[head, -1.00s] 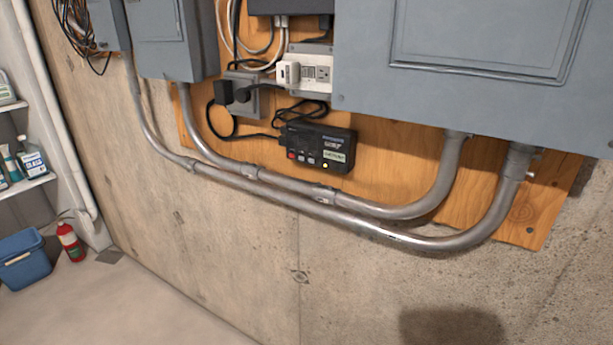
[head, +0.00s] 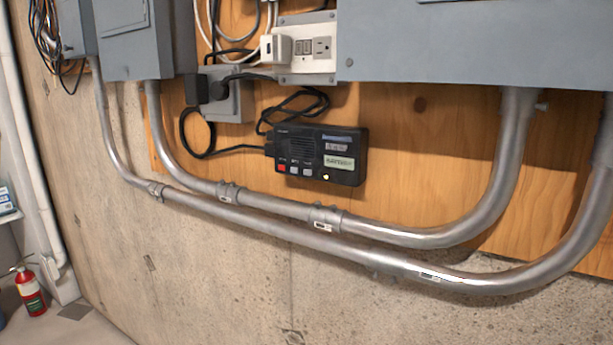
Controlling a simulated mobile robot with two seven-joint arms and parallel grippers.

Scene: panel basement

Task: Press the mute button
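A small black alarm box (head: 345,165) is mounted on the plywood board, near the middle of the head view. Along its lower left front sits a row of small buttons: a red button (head: 282,168), then two greyish ones (head: 300,170) to its right. Their labels are too small to read, so I cannot tell which is the mute button. A small yellowish light (head: 326,177) shows at the lower edge, and a pale label is on the right of the front. Neither of my grippers is in view.
Metal conduits (head: 330,220) curve across the wall just below the box. Grey electrical panels (head: 460,45) hang above. Outlets (head: 303,48), a plug and black cables are up and left of it. A red fire extinguisher (head: 30,290) stands at the lower left.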

